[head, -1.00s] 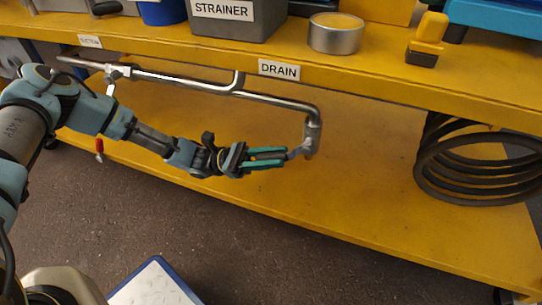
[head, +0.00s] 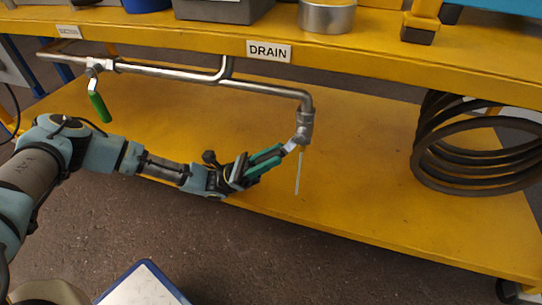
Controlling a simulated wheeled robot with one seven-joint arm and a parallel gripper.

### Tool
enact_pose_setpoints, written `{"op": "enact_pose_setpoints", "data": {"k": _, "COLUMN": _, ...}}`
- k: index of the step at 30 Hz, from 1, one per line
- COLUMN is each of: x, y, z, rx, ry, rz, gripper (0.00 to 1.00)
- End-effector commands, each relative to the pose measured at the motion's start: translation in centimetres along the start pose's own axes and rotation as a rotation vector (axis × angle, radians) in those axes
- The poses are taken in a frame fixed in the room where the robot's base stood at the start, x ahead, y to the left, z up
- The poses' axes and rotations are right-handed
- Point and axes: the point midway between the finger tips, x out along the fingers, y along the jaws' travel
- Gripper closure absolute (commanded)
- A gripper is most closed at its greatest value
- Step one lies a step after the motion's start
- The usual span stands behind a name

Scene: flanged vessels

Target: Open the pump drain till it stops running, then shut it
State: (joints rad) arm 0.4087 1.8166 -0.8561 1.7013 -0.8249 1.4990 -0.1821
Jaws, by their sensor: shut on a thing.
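The drain valve (head: 304,128) hangs at the right end of a metal pipe, below the label DRAIN (head: 268,50). My gripper (head: 282,152) has its green fingers shut on the valve's lever (head: 291,146), which points left and slightly down from the valve. The lever's outer end is hidden between the fingers. A thin pale stream (head: 298,173) runs straight down from the valve's outlet towards the yellow lower shelf. I cannot see any vessel under it.
The pipe (head: 170,73) runs under the yellow upper shelf to a second valve with a green handle (head: 98,105) at left. Coiled dark hose (head: 425,150) stands at right on the yellow lower shelf (head: 360,190). A blue-rimmed white tray (head: 145,285) is below in front.

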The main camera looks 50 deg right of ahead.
Motion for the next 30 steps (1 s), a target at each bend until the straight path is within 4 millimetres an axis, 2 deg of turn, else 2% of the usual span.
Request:
{"op": "enact_pose_setpoints", "data": {"k": 3, "x": -0.1, "y": 0.0, "z": 0.0, "rx": 0.000, "ry": 0.001, "rz": 0.000, "gripper": 1.00}}
{"op": "enact_pose_setpoints", "data": {"k": 4, "x": -0.1, "y": 0.0, "z": 0.0, "rx": 0.000, "ry": 0.001, "rz": 0.000, "gripper": 0.69}}
{"op": "enact_pose_setpoints", "data": {"k": 11, "x": -0.1, "y": 0.0, "z": 0.0, "rx": 0.000, "ry": 0.001, "rz": 0.000, "gripper": 0.43}}
{"op": "enact_pose_setpoints", "data": {"k": 20, "x": -0.1, "y": 0.0, "z": 0.0, "rx": 0.000, "ry": 0.001, "rz": 0.000, "gripper": 0.41}}
{"op": "enact_pose_setpoints", "data": {"k": 24, "x": -1.3, "y": 0.1, "z": 0.2, "rx": 0.001, "ry": 0.002, "rz": 0.002, "gripper": 0.41}}
{"op": "enact_pose_setpoints", "data": {"k": 30, "x": -4.1, "y": 0.7, "z": 3.2, "rx": 0.004, "ry": 0.004, "rz": 0.002, "gripper": 0.41}}
